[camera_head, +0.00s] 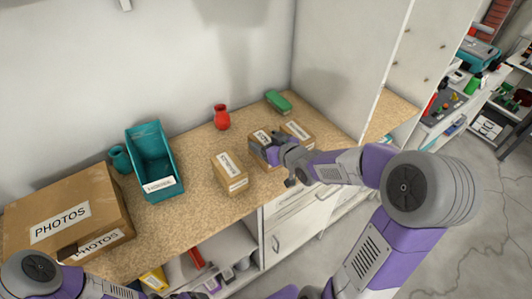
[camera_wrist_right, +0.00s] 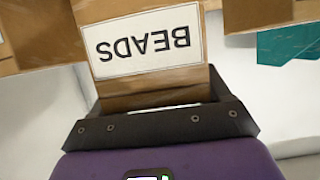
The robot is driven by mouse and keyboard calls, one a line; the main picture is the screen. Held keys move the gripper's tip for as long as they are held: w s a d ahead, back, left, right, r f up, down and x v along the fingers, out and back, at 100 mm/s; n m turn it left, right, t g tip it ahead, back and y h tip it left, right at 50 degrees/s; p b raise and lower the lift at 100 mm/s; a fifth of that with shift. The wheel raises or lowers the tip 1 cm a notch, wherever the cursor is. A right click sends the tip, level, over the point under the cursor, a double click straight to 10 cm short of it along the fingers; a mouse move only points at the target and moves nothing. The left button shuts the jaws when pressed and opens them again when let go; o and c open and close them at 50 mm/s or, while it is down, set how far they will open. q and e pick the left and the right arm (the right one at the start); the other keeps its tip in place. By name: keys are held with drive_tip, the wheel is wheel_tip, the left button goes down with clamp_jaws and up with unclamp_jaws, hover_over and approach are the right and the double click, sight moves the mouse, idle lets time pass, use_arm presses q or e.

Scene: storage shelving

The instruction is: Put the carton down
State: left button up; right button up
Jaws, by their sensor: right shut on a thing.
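A small brown carton (camera_head: 258,152) with a white label stands at the right part of the speckled worktop (camera_head: 195,215), beside two similar cartons. My right gripper (camera_head: 279,153) is shut on it from the front right and hides part of it. In the right wrist view the carton (camera_wrist_right: 150,45) fills the space in front of the dark gripper, and its label reads BEADS upside down. Whether its base touches the worktop is hard to tell.
One labelled carton (camera_head: 229,178) stands to the left and another (camera_head: 299,131) close on the right. Behind are a red vase (camera_head: 222,117) and a green box (camera_head: 278,101). A teal bin (camera_head: 150,160), a teal jug (camera_head: 119,158) and a large PHOTOS box (camera_head: 85,195) occupy the left.

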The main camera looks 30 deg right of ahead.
wheel_tip(320, 180, down, 4)
drive_tip(key=shift+r+b, duration=0.25)
drive_tip(key=shift+b, duration=0.4)
drive_tip(key=shift+w, duration=0.1)
drive_tip(key=shift+f, duration=0.25)
drive_tip(key=o, duration=1.1)
drive_tip(key=shift+r, duration=0.1)
